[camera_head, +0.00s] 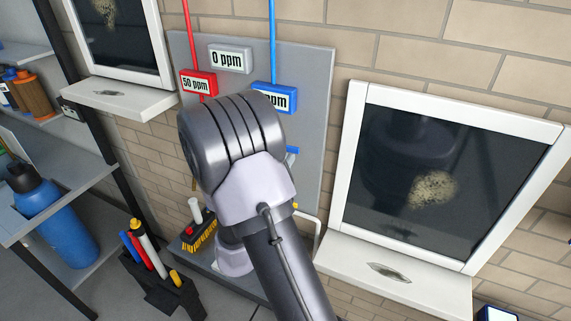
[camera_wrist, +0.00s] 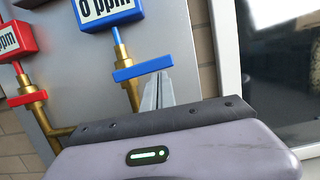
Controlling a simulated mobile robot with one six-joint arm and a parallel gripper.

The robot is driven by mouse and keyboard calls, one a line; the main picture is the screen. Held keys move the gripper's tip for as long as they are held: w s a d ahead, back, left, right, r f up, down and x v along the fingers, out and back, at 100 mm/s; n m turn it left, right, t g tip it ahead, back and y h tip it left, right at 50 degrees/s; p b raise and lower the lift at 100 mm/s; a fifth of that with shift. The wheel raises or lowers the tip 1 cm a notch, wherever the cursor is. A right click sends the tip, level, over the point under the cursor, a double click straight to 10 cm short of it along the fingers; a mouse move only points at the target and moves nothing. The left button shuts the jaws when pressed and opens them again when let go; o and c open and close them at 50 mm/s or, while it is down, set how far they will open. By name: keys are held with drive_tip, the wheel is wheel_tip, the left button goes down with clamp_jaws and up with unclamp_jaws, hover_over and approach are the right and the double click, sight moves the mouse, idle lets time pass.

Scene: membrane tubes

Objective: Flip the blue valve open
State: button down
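The blue valve handle (camera_wrist: 142,69) is a flat blue bar lying across a brass pipe (camera_wrist: 130,92) in the wrist view. Its bar runs crosswise to the blue pipe above it. In the head view only its right end (camera_head: 291,151) shows beside my arm. My gripper (camera_wrist: 158,78) has its grey fingers together, with the tips at the right part of the blue handle from below. I cannot tell whether they touch it.
A red valve handle (camera_wrist: 27,98) sits to the left. The red display (camera_head: 197,84) reads 50 ppm; the blue display (camera_wrist: 106,9) reads 0 ppm. A white-framed window (camera_head: 340,190) stands right of the grey panel (camera_head: 318,100). A tool holder (camera_head: 165,295) is low left.

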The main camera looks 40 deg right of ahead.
drive_tip(key=w+a+r+n+t+y+p, duration=0.1)
drive_tip(key=w+r+n+p, duration=0.2)
drive_tip(key=r+n+p, duration=0.2)
drive_tip(key=shift+r+n+p, duration=0.3)
drive_tip(key=shift+r+p, duration=1.4)
drive_tip(key=shift+p, duration=1.2)
drive_tip(key=shift+a, duration=0.15)
